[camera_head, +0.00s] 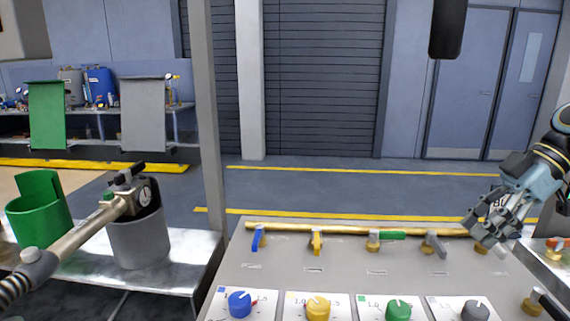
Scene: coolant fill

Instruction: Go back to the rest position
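My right gripper (484,234) comes in from the right over the right end of the grey control panel (345,262). Its fingers point down and left, just above a brass valve fitting (481,248); I cannot tell whether they touch it or how far apart they are. My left gripper is not in view. A fill nozzle with a gauge (145,195) rests in the grey holder (140,242) at the left, its hose running to the lower left.
The panel carries a blue lever (258,238), yellow lever (317,242), green lever (390,236) and grey lever (435,244), with coloured knobs in front. An empty green holder (38,212) stands at the left. A grey post (207,120) rises beside the panel. The floor behind is clear.

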